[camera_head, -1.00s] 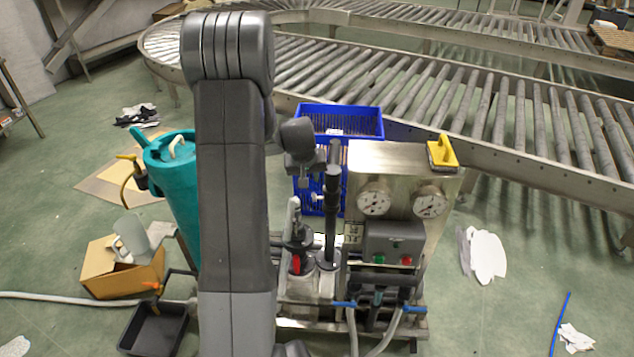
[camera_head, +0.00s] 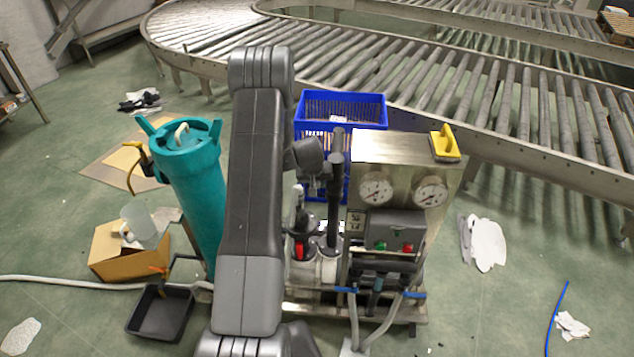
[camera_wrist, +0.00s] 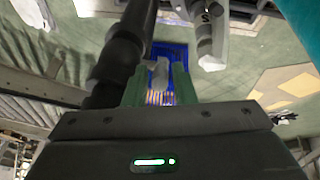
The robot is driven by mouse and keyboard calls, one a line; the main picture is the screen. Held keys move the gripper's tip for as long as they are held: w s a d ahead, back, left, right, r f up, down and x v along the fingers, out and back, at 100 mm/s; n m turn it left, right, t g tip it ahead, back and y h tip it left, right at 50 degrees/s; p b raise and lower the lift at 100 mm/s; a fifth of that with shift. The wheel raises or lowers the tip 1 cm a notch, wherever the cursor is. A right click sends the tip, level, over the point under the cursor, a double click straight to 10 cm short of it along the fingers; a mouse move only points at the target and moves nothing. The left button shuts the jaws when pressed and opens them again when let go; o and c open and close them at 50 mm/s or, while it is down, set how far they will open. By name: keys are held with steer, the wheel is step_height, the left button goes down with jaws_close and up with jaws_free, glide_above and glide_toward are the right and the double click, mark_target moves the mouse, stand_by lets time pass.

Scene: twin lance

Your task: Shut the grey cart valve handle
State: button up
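The grey metal cart (camera_head: 395,150) stands at centre right, with two gauges on its panel. Blue lever handles show low on its front, a left one (camera_head: 345,289) and a right one (camera_head: 414,295). A red handle (camera_head: 299,248) sits by the upright lances at its left. I cannot tell which is the named valve handle, nor its setting. My gripper (camera_head: 318,184) is beside the black lance (camera_head: 335,200), partly hidden by my wrist. In the wrist view my green gripper fingers (camera_wrist: 157,84) appear apart, and I see nothing held. The black lance (camera_wrist: 118,55) is close beside them.
A teal tank (camera_head: 195,190) stands left of my arm. A blue crate (camera_head: 365,112) is behind, before the roller conveyor (camera_head: 480,95). A cardboard box (camera_head: 120,258) and black tray (camera_head: 165,320) lie left. Grey hoses (camera_head: 385,335) hang at the cart's front. Floor at right is mostly clear.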

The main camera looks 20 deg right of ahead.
steer(key=shift+w+d+f, duration=0.1)
steer(key=shift+w+f, duration=0.05)
steer(key=shift+f, duration=0.2)
jaws_close()
